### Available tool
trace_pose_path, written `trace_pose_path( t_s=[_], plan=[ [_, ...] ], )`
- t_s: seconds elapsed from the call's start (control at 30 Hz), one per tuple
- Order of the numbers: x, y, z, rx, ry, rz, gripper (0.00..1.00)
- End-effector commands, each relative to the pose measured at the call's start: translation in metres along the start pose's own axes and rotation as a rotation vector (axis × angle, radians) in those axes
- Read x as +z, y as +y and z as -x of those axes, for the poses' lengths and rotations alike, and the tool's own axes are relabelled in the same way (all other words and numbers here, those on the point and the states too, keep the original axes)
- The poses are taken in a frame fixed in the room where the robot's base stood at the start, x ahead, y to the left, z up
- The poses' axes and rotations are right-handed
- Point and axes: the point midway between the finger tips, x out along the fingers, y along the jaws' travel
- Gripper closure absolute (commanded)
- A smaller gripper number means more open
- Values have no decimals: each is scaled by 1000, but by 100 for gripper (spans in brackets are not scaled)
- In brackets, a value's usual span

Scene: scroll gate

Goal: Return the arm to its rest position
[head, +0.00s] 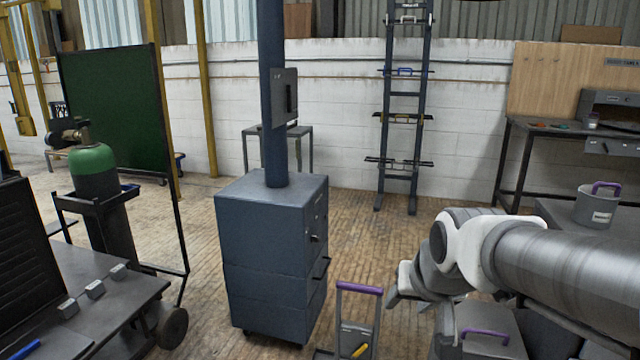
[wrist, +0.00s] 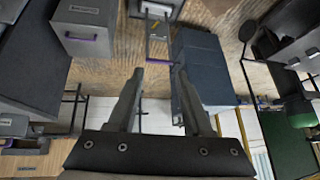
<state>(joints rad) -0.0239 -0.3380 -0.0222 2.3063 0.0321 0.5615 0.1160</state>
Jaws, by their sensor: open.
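My arm (head: 560,265) reaches in from the right edge of the head view, with its wrist bent over the floor right of the blue cabinet. My gripper (wrist: 164,78) shows in the wrist view with its two fingers spread apart and nothing between them. In the head view the gripper end (head: 405,288) is partly hidden by the wrist. It hangs in the air, apart from the things around it.
A blue cabinet with a column (head: 270,245) stands in the middle. A purple-handled trolley (head: 360,290) and a grey box with a purple handle (head: 487,343) are close below the arm. A grey bucket (head: 596,207) sits on a bench at right. Open floor lies behind.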

Motion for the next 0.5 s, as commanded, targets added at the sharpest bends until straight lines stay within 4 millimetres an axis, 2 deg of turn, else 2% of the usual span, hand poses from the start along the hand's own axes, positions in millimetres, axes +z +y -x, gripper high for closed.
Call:
trace_pose_path(
  t_s=[0.03, 0.2, 0.43, 0.47, 0.5],
  plan=[
    [14, 2, 15, 2, -7, 18, 50],
    [62, 10, 49, 15, -58, 79, 50],
    [118, 20, 78, 34, -112, 142, 50],
    [118, 20, 85, 35, -118, 147, 50],
    [106, 18, 97, 35, -120, 146, 50]
  ],
)
